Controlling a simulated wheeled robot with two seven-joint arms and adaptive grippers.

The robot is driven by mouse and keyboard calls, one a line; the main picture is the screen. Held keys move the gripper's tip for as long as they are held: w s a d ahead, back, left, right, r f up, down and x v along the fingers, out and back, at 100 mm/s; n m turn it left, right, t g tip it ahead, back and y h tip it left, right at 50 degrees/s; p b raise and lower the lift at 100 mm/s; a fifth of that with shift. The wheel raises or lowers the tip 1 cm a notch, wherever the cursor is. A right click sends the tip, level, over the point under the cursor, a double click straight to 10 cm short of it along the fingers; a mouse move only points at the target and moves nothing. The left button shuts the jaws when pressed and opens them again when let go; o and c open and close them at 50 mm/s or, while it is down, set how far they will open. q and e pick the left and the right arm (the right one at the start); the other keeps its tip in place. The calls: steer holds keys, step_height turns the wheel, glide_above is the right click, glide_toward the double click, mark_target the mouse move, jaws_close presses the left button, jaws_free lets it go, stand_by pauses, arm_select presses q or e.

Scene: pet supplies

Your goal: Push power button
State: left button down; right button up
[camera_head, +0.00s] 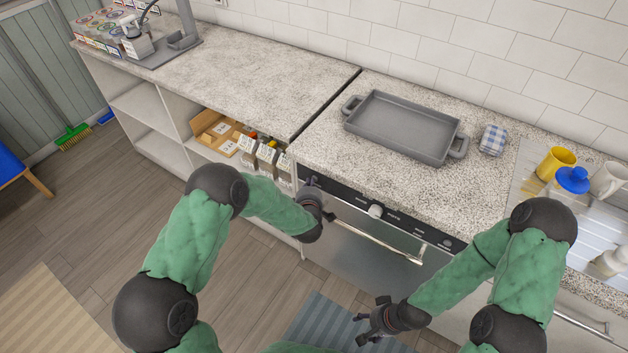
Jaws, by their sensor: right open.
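The oven (360,249) has a dark control panel (408,224) under the counter's front edge. A round light knob (376,211) sits near the panel's middle and another round control (447,243) is at its right end. I cannot tell which control is the power button. My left gripper (321,197) is at the left end of the panel and covers part of it. Its fingers are too small and dark to tell open from shut, and contact is unclear. My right gripper (368,322) is open and empty, low in front of the oven, over the floor mat.
A grey baking tray (398,128) stands on the counter above the oven. The oven's handle bar (378,240) sticks out below the panel. Cartons (266,158) fill the shelf at left.

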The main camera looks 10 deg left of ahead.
arm_select(q)
steer(key=shift+w, duration=0.1)
stand_by(0.4)
steer(key=shift+s+a, duration=0.2)
steer(key=shift+s, duration=0.4)
steer(key=shift+s, duration=0.15)
steer(key=s, duration=0.1)
steer(key=s+a, duration=0.1)
steer(key=s, duration=0.1)
steer(key=s+a, duration=0.1)
steer(key=s, duration=0.1)
steer(key=shift+s, duration=0.2)
stand_by(2.3)
